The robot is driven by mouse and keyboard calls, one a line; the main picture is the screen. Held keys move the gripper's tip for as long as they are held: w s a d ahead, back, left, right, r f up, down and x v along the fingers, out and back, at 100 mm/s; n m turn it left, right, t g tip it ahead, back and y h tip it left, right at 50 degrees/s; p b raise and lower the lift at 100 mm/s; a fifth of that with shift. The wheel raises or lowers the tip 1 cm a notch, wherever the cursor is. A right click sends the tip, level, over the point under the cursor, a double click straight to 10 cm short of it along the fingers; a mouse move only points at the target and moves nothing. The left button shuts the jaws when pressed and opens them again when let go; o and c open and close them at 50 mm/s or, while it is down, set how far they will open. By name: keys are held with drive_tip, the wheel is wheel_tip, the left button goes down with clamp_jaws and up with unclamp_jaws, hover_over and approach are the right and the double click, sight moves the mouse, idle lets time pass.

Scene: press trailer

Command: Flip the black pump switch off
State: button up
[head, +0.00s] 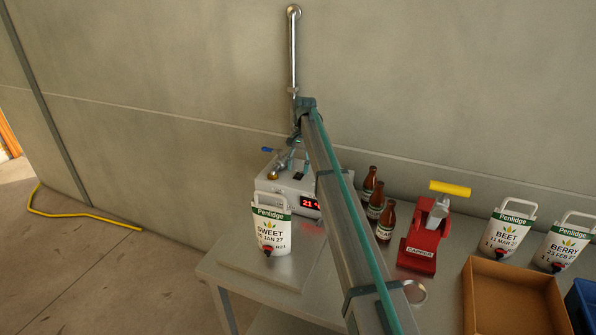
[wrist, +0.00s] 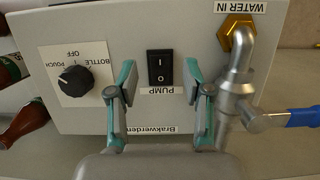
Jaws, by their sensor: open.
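I cannot tell any gap in depth to the panel. In the head view my gripper (head: 297,160) is over the filler box (head: 264,184), and my arm hides part of the box.
Right of the switch in the wrist view are a brass WATER IN fitting (wrist: 237,35), metal tap and blue lever (wrist: 303,117); left is a black selector knob (wrist: 75,80). The SWEET pouch (head: 271,229), brown bottles (head: 386,222) and red capper (head: 421,243) stand nearby.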

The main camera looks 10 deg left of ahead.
sight(301, 173)
drive_tip(key=v, duration=1)
